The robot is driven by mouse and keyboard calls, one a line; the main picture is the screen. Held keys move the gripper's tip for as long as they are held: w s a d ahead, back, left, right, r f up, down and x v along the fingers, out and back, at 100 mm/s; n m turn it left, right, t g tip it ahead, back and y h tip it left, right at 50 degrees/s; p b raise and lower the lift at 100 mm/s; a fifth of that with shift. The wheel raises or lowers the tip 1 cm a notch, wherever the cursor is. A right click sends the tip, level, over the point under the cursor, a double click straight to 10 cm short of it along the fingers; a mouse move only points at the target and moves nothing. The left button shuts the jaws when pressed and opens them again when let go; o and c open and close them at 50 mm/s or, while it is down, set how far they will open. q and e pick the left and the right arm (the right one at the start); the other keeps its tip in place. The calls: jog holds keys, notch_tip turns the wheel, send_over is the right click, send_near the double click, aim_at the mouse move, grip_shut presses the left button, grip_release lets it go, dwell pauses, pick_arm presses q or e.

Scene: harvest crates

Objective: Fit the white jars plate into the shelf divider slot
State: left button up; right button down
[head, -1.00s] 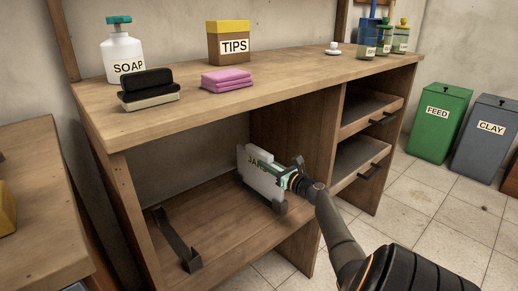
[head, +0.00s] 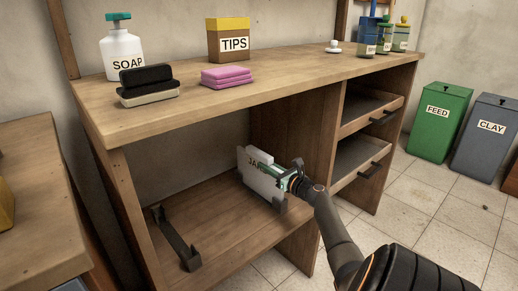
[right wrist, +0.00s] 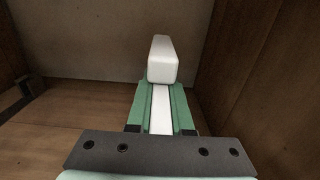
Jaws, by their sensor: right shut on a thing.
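The white jars plate (head: 259,183) stands upright on the lower shelf of the workbench, close to its right inner panel. My right gripper (head: 272,171) is shut on the plate's upper part and covers some of its JARS lettering. In the right wrist view the white plate (right wrist: 162,62) runs between the green fingers (right wrist: 160,105). A dark slotted divider holder (head: 280,206) shows at the plate's near lower corner. The plate hides most of this holder, so I cannot tell whether the plate is fully seated. My left gripper is not in view.
A second dark divider holder (head: 178,240) is empty on the left of the lower shelf (head: 222,220). The wooden right panel (head: 298,135) is close beside my right gripper. The bench top (head: 190,112) above carries soap, a brush, pink sponges and a TIPS box.

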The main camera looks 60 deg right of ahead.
jog(key=shift+f, duration=0.4)
jog(key=c, duration=0.7)
grip_release()
jog(key=shift+f, duration=0.1)
jog(key=shift+c, duration=0.2)
jog(key=p+v, duration=0.4)
jog(key=v, duration=0.8)
jog(key=shift+s+p, duration=0.3)
